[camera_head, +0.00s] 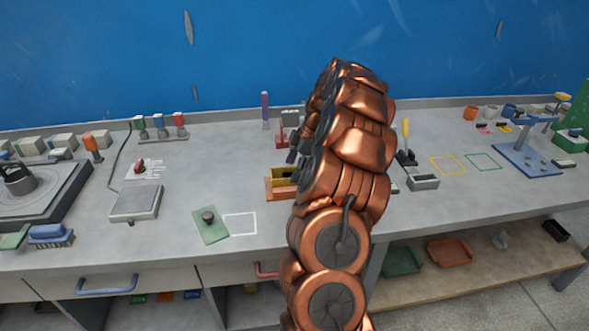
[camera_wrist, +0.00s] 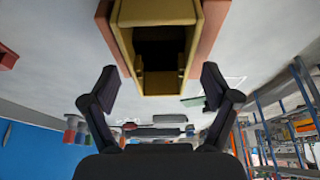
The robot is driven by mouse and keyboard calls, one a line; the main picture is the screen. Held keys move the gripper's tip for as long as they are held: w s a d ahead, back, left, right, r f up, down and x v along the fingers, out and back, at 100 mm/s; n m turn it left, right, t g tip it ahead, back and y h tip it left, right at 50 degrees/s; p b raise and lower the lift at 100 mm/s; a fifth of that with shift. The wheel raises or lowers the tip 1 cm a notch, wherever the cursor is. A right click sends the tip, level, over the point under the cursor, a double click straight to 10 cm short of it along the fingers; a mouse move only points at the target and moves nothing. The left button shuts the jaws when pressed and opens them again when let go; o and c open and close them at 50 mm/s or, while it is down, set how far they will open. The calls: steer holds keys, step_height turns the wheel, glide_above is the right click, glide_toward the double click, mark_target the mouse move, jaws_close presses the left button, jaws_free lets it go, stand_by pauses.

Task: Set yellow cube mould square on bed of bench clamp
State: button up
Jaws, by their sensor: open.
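The yellow cube mould (camera_head: 285,173) shows just left of my arm in the head view, on or against an orange-red base (camera_head: 272,187) that may be the bench clamp's bed. In the wrist view the mould (camera_wrist: 196,62) is an open box with a dark hollow, and red-orange strips (camera_wrist: 208,45) flank it. My gripper (camera_wrist: 157,88) is open, with a black finger to either side of the mould's near end. No finger clearly touches it. In the head view my arm hides most of my gripper and part of the mould.
A red and grey device (camera_head: 282,138) stands behind the mould. A green plate with a dark knob (camera_head: 210,224) lies beside a white outline (camera_head: 240,224) at front left. A grey scale-like box (camera_head: 136,202) is further left. A grey tray (camera_head: 423,182) lies right of my arm.

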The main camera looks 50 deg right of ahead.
steer(key=b+v, duration=0.2)
steer(key=v, duration=0.9)
steer(key=shift+r, duration=0.2)
steer(key=shift+s, duration=0.15)
steer(key=a+r+m+g, duration=0.2)
steer(key=a+r, duration=0.1)
steer(key=a, duration=2.2)
steer(key=s+a+f+m+g+h, duration=0.1)
steer(key=s+a+f+m, duration=0.1)
steer(key=s+a, duration=0.5)
steer(key=s+a+f+m+g+h, duration=0.1)
steer(key=s+a+f+m, duration=0.15)
steer(key=s+a, duration=0.55)
steer(key=s+f+m, duration=0.2)
steer(key=s+f, duration=0.1)
steer(key=s, duration=0.3)
steer(key=s+f+m+h, duration=0.1)
steer(key=s+f+m, duration=0.1)
steer(key=s, duration=0.4)
steer(key=shift+s+f+h, duration=0.2)
steer(key=shift+f+h, duration=0.1)
steer(key=shift+f, duration=0.55)
steer(key=shift+a, duration=0.15)
